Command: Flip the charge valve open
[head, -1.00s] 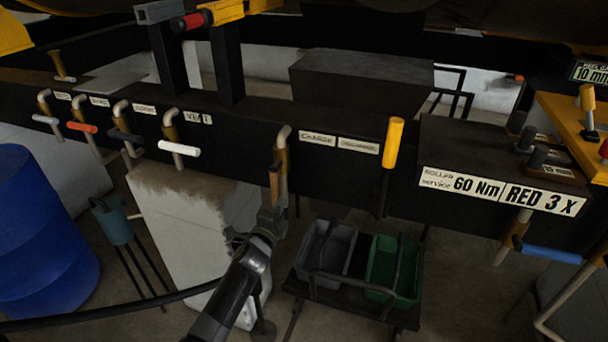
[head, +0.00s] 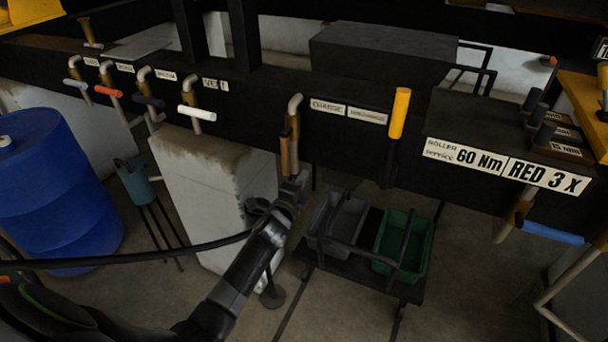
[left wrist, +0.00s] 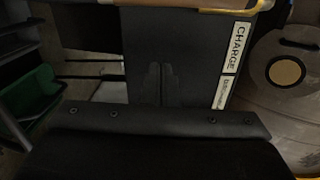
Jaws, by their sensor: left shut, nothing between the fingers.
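The charge valve is a bent pipe (head: 295,104) on the dark beam, beside the CHARGE label (head: 328,107). Its orange-brown handle (head: 285,155) hangs down along the pipe in the head view. My left gripper (head: 297,182) is just below and slightly right of the handle's lower end; I cannot tell whether they touch. In the left wrist view my left gripper (left wrist: 161,84) has its dark fingers together and empty, with the CHARGE label (left wrist: 241,46) to their right. A tan strip with a yellow edge crosses the top there; I cannot tell what it is. My right gripper is out of view.
Similar valves with white (head: 197,113), red (head: 109,91) and other handles line the beam at left. A yellow handle (head: 399,112) stands upright to the right. A grey bin (head: 338,222) and green bin (head: 404,245) sit below. A blue drum (head: 55,190) stands left.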

